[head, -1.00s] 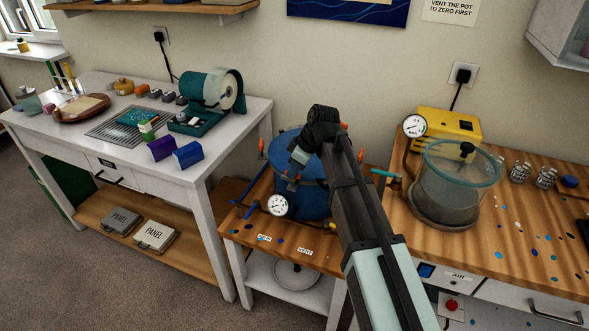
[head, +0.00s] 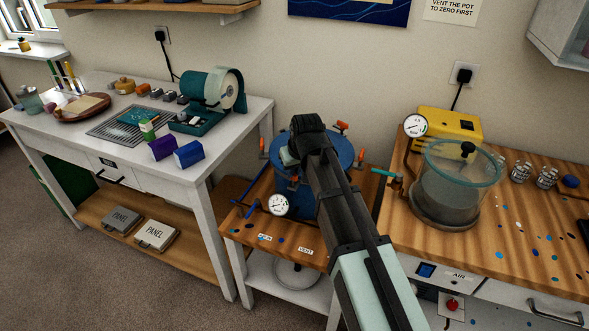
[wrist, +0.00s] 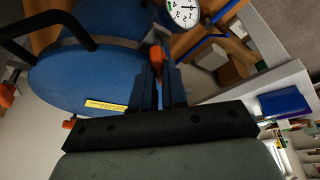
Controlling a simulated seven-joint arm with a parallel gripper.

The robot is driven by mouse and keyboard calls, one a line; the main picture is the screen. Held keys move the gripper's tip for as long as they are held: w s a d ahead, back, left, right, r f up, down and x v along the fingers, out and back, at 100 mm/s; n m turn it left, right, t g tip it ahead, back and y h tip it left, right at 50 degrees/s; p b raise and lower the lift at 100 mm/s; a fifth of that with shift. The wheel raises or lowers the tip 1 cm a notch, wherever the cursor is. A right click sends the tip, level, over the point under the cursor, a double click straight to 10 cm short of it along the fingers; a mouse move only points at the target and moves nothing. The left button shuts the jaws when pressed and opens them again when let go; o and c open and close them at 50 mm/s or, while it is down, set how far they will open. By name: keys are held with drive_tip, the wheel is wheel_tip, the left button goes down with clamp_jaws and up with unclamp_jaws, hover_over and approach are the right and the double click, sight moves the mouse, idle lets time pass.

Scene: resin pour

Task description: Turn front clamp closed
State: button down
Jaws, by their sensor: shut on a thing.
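The blue pressure pot (head: 345,150) stands on the low wooden stand, partly behind my arm in the head view. Its blue lid (wrist: 85,75) fills the left of the wrist view. The front clamp's orange handle (wrist: 156,60) is upright in that view, between the fingertips of my gripper (wrist: 160,80), which is shut on it. In the head view my own wrist hides the fingers and this clamp. Other orange clamps show at the rim, one at the back right (head: 341,127) and one at the left (head: 262,148).
A pressure gauge (head: 278,205) and blue-handled valve (head: 250,209) sit at the pot's front left. To the right, a clear chamber (head: 455,185) stands on the wooden bench. The white table (head: 230,125) with purple and blue blocks is at the left.

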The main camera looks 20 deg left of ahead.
drive_tip(key=m, duration=0.2)
drive_tip(key=m+h, duration=0.1)
drive_tip(key=m, duration=0.1)
drive_tip(key=shift+a+t+h, duration=0.15)
drive_tip(key=shift+t+h, duration=0.15)
drive_tip(key=shift+t, duration=0.1)
drive_tip(key=m, duration=0.2)
drive_tip(key=m+h, duration=0.1)
drive_tip(key=m, duration=0.1)
drive_tip(key=shift+a+m+h, duration=0.1)
drive_tip(key=shift+m+h, duration=0.2)
drive_tip(key=c, duration=1.2)
unclamp_jaws()
drive_tip(key=shift+o, duration=0.2)
drive_tip(key=v, duration=1.4)
drive_tip(key=shift+s, duration=0.2)
drive_tip(key=shift+f, duration=0.2)
